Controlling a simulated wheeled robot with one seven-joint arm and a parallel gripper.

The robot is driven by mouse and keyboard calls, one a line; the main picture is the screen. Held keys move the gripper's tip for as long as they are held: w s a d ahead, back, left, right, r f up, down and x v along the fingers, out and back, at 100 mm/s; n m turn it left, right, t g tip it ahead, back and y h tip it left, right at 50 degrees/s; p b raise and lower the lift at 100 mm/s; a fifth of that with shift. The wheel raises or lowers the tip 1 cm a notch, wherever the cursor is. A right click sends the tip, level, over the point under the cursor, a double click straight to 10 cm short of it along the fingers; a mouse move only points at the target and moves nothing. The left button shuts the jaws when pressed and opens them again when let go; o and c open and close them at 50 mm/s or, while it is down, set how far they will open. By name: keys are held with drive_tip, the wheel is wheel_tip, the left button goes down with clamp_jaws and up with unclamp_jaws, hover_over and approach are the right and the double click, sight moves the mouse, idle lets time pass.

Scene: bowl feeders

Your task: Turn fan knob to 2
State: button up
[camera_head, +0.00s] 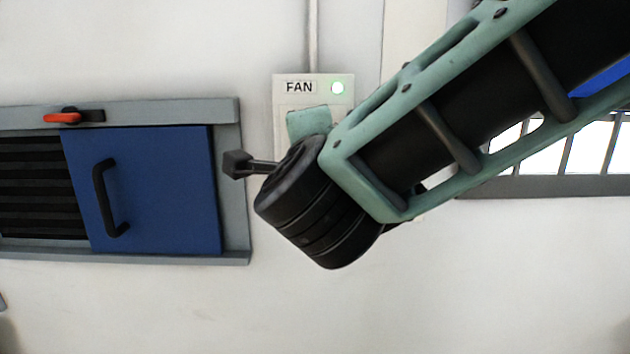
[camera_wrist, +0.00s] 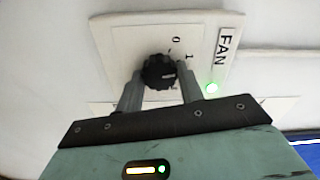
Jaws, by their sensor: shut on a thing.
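The fan panel (camera_head: 314,99) is a pale wall plate with a FAN label and a lit green lamp (camera_head: 337,88). In the wrist view the panel (camera_wrist: 130,45) carries a round black knob (camera_wrist: 158,72). The numerals 0 and 1 show beside the knob; a further mark is mostly hidden by a finger. A pale pointer mark on the knob faces roughly right, past the 1, but its exact setting is hard to tell. My gripper (camera_wrist: 160,82) is shut on the knob, one finger on each side. In the head view my arm hides the knob.
A blue sliding door (camera_head: 165,190) with a black handle sits in a grey frame left of the panel, with a red-handled latch (camera_head: 62,118) above. A barred window (camera_head: 540,150) is at the right. A conduit (camera_head: 313,35) runs up from the panel.

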drive_tip(key=m+b, duration=0.3)
drive_tip(key=b, duration=0.1)
drive_tip(key=m+b, duration=0.2)
drive_tip(key=b, duration=0.3)
drive_tip(key=shift+f+m, duration=0.2)
drive_tip(key=shift+m, duration=0.2)
drive_tip(key=shift+r, duration=0.1)
drive_tip(key=o, duration=1)
drive_tip(key=shift+s, duration=0.1)
